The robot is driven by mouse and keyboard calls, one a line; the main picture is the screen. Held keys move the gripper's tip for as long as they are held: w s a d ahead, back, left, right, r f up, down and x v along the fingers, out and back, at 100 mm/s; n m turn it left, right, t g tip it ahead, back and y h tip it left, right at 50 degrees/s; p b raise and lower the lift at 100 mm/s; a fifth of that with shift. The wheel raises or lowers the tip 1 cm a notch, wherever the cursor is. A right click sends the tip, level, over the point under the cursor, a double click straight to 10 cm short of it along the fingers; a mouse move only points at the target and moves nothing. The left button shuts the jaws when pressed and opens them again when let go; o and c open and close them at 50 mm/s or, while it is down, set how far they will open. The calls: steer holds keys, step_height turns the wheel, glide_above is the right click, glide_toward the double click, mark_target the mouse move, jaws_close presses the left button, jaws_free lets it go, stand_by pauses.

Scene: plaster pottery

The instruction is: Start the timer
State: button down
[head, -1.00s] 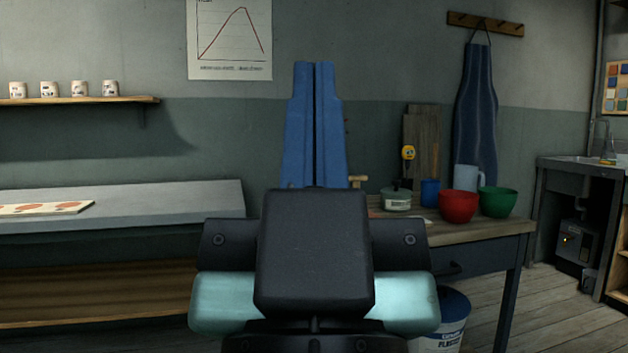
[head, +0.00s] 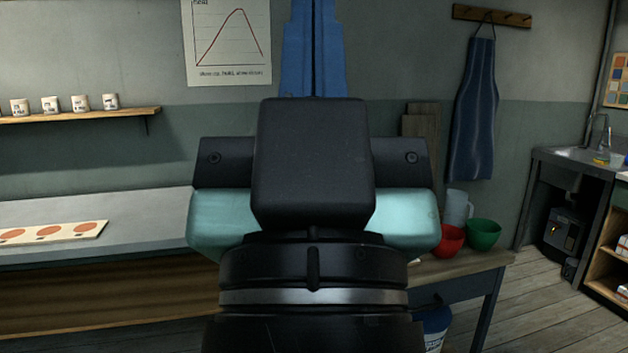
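My gripper (head: 315,45) points away from me in the middle of the head view. Its two blue fingers lie side by side with only a thin seam between them, so it looks shut and nothing shows held in it. Its tips are at or past the top edge. No timer can be made out now. A small yellow object with a pale face, which may be the timer, showed earlier near the wooden boards (head: 419,155). That spot is now behind my arm.
A wooden table (head: 468,263) stands right of my arm, with a red bowl (head: 449,241), a green bowl (head: 484,234) and a pale jug (head: 457,207). A grey bench (head: 130,215) is at left, bearing a board with orange discs (head: 50,233). Floor (head: 490,335) shows at lower right.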

step_height(320, 180, up, 13)
steer(key=p, duration=1)
steer(key=shift+f, duration=0.15)
